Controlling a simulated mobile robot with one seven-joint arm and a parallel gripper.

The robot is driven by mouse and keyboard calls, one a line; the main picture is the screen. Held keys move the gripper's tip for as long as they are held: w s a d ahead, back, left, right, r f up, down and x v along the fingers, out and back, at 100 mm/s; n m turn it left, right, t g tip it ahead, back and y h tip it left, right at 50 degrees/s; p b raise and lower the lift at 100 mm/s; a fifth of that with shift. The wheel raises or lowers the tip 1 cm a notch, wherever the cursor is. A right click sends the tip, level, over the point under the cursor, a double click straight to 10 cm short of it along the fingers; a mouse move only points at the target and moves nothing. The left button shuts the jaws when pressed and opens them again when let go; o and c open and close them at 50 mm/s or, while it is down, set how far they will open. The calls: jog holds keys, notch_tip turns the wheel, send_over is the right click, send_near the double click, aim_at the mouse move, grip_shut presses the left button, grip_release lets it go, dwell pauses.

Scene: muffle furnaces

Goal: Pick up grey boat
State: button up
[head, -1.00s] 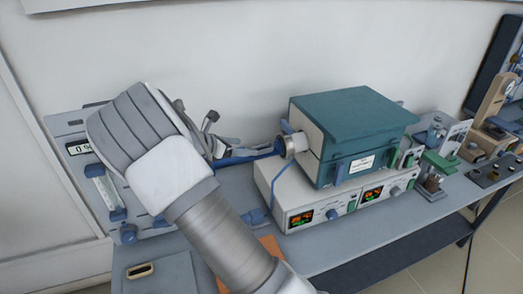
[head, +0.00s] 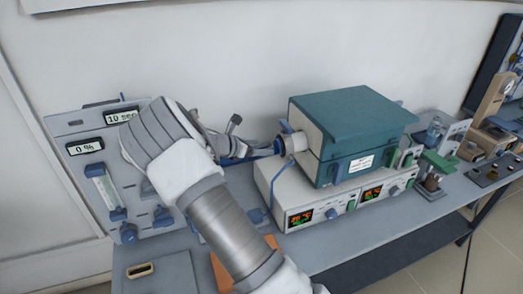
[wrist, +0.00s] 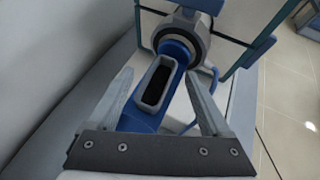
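The grey boat (wrist: 150,92), a small oblong dish with a light grey rim and dark hollow, sits on a blue holder (wrist: 140,124) in the wrist view. The holder runs up to the round tube mouth (wrist: 185,38) of the furnace. My gripper (wrist: 157,76) is open, with one finger on each side of the boat and holder and visible gaps to both. In the head view my wrist hides the boat; the fingers (head: 230,137) show only partly, near the tube (head: 292,142) on the furnace's left side.
The teal-topped furnace (head: 350,125) stands on a white controller (head: 285,200) with red-lit displays. A grey panel (head: 75,128) with displays stands at left. A beige-rimmed boat (head: 141,270) lies on a grey plate at front left. An orange mat (head: 224,272) is partly behind my arm.

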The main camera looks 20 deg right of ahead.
grip_shut()
dwell(0.3)
